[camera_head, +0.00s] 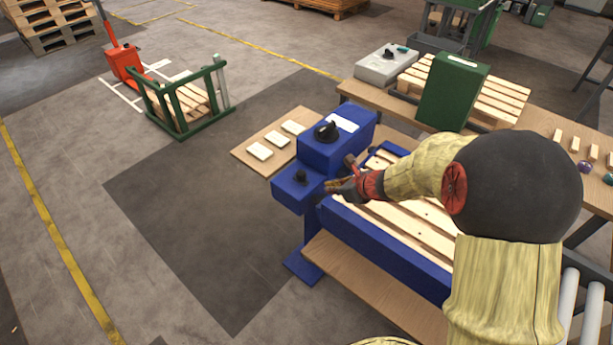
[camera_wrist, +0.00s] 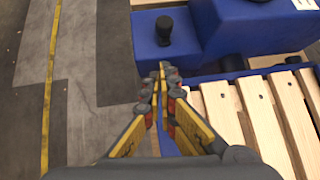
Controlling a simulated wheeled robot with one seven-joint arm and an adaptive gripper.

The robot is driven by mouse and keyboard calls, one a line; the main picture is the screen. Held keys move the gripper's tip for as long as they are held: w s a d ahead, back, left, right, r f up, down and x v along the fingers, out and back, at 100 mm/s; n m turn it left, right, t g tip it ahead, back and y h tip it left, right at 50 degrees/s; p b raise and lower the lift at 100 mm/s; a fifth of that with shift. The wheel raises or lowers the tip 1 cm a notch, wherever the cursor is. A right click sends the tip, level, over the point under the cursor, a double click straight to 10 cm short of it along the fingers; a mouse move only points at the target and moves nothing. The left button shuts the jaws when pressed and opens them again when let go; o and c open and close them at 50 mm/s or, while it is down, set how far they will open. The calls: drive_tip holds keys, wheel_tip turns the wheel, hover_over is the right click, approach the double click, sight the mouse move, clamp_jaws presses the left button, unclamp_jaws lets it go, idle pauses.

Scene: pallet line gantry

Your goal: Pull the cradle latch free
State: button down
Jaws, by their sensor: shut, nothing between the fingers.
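A blue cradle (camera_head: 385,237) holds a slatted wooden pallet (camera_head: 412,222), which also shows at the right of the wrist view (camera_wrist: 262,118). Blue housings (camera_head: 330,150) stand at its far left end. A small black knob sits on the lower housing (camera_head: 301,177), and it shows upright in the wrist view (camera_wrist: 164,31). I cannot tell for certain which part is the latch. My gripper (camera_head: 334,187) is beside the lower housing, near the pallet's corner. In the wrist view its fingertips (camera_wrist: 162,70) meet, empty, just below the knob in the picture and apart from it.
A larger black dial (camera_head: 326,130) tops the taller housing. Pale blocks (camera_head: 260,151) lie on a board behind it. A green box (camera_head: 452,92) and another pallet (camera_head: 497,98) stand on the bench at the back. Open floor (camera_head: 200,215) lies to the left.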

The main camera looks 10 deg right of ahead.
drive_tip(key=shift+s+d+m, duration=0.25)
drive_tip(key=shift+s+m, duration=0.05)
drive_tip(key=shift+m, duration=0.2)
drive_tip(key=shift+w, duration=0.15)
drive_tip(key=b+x, duration=0.3)
drive_tip(key=x, duration=0.7)
drive_tip(key=shift+f+b, duration=0.25)
drive_tip(key=shift+b, duration=0.15)
drive_tip(key=shift+w+a+r, duration=0.1)
drive_tip(key=shift+w+a, duration=0.15)
drive_tip(key=shift+w, duration=0.35)
drive_tip(key=shift+w+a+r, duration=0.1)
drive_tip(key=shift+w+a, duration=0.2)
drive_tip(key=shift+w, duration=0.25)
drive_tip(key=shift+w+a, duration=0.3)
drive_tip(key=shift+w, duration=0.35)
